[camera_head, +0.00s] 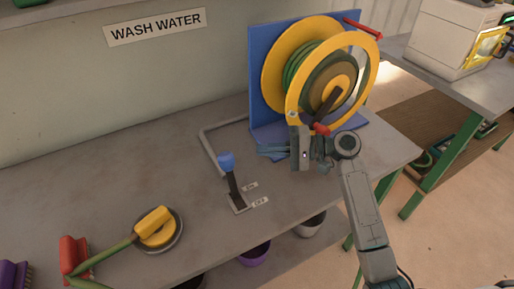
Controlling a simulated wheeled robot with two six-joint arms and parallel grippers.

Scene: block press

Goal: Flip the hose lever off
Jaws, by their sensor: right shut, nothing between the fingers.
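The hose lever is a dark handle with a blue knob (227,162), set in a small metal base plate (240,207) on the grey bench. The handle leans toward the back, up and slightly left in the picture. An "ON" label (250,187) lies to the right of the plate, with an "OFF" label (261,202) in front of it. My right gripper (264,150) is to the right of the knob, apart from it, with its fingers pointing left. It is shut and empty. My left gripper is out of view.
A hose reel (299,65) with a yellow rim and blue stand is close behind my right gripper. A bent grey pipe (208,147) runs behind the lever. The bench left of the lever is clear.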

